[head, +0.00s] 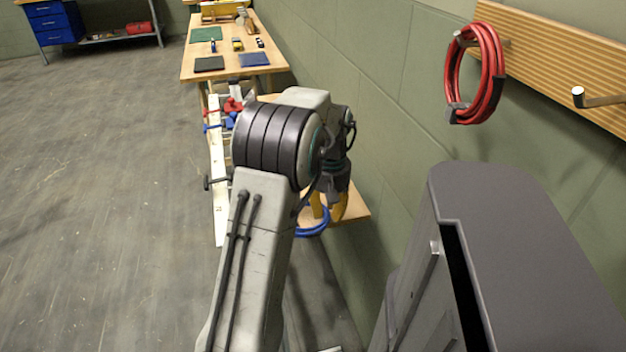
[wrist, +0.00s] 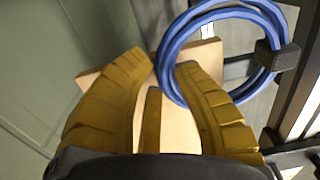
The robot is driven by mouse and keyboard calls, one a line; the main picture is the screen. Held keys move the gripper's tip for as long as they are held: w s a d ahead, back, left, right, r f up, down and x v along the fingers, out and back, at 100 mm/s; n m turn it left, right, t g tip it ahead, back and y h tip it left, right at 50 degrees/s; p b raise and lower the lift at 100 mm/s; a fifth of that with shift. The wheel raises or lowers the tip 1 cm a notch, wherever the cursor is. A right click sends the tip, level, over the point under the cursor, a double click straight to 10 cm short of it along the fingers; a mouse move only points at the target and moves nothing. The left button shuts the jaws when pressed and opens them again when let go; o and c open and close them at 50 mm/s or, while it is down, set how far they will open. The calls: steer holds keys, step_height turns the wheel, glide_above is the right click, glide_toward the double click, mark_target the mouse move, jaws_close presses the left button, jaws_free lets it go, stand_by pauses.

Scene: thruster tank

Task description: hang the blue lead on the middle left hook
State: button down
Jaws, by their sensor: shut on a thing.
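The blue lead (head: 312,230) is a coil that hangs low behind my arm in the head view, over a small wooden surface. In the wrist view the blue lead (wrist: 172,45) is a ring with a dark strap at its right. My gripper (wrist: 168,68) has yellow ridged fingers, and its tips are closed on the coil's left side. In the head view my gripper (head: 329,212) is partly hidden by my arm. On the wall rail (head: 555,60), one hook (head: 496,42) holds a red coiled lead (head: 490,85). Another hook (head: 598,100) to its right is bare.
A wooden workbench (head: 225,60) with mats and small items stands along the wall. A small wooden surface (head: 350,208) lies beneath my gripper. A dark grey cabinet-like body (head: 520,240) fills the lower right. Open floor (head: 100,190) lies to the left.

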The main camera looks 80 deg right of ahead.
steer(key=w+d+p, duration=0.1)
steer(key=d, duration=0.1)
steer(key=w+d+p, duration=0.1)
steer(key=d, duration=0.1)
steer(key=w+d+p, duration=0.1)
steer(key=d, duration=0.1)
steer(key=shift+w+r, duration=0.1)
steer(key=shift+r, duration=0.05)
steer(key=d, duration=0.1)
steer(key=w+d+p, duration=0.1)
steer(key=d+p, duration=0.1)
steer(key=shift+w+f, duration=0.25)
steer(key=shift+f, duration=0.45)
steer(key=c, duration=1.1)
jaws_free()
steer(key=shift+f+b, duration=0.25)
steer(key=shift+b, duration=0.2)
steer(key=shift+s+r+p, duration=0.2)
steer(key=shift+r+p, duration=0.2)
steer(key=shift+r, duration=1.5)
steer(key=shift+s+r+p, duration=0.15)
steer(key=shift+r+p, duration=0.2)
steer(key=shift+r, duration=1.5)
